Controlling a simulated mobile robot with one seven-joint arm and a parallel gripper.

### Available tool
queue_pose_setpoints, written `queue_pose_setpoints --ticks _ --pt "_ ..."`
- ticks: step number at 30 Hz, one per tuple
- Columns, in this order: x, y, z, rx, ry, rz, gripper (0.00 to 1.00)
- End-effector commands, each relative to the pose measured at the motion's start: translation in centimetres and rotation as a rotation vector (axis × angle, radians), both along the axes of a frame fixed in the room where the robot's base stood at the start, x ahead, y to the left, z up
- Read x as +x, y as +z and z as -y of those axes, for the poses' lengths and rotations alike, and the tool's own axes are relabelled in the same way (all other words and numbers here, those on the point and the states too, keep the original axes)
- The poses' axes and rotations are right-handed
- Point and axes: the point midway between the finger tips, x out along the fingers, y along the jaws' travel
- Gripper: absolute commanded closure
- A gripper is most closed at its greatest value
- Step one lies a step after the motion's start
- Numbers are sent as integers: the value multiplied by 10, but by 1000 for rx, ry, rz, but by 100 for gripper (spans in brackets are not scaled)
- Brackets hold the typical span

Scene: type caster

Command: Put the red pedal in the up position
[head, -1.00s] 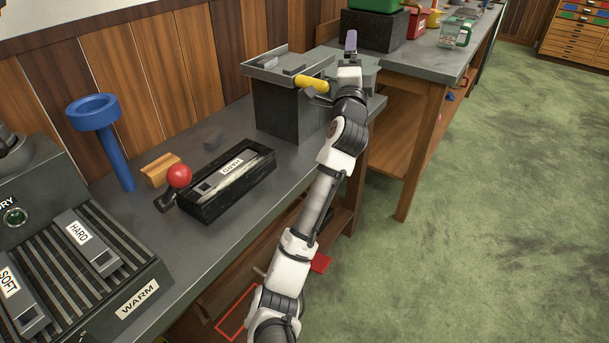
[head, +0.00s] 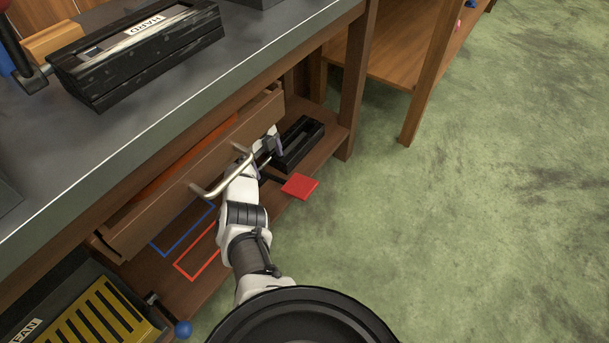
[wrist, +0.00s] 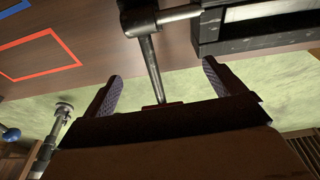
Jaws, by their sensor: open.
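The red pedal (head: 300,186) is a flat square plate at the front edge of the low shelf under the bench. A dark lever arm joins it to a long black box (head: 298,145) on that shelf. My gripper (head: 265,152) is low, beside the box and behind the pedal, partly hidden by the drawer handle. In the wrist view my gripper (wrist: 162,70) is open, its fingers apart on either side of the pedal's metal lever arm (wrist: 149,68), with no clear grip on it. Only a thin reddish edge shows at the lever's end there.
A wooden drawer (head: 195,175) with a curved metal handle (head: 222,178) overhangs my arm closely. Red (head: 200,252) and blue outlines (head: 183,228) mark the shelf. A yellow-slatted box (head: 100,310) with a blue knob (head: 183,329) stands lower left. Green floor to the right is free.

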Motion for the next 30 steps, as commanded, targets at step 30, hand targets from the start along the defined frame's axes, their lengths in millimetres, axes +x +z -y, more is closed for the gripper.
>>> queue_pose_setpoints --ticks 30 --pt "-75 17 65 -142 -20 -82 5"
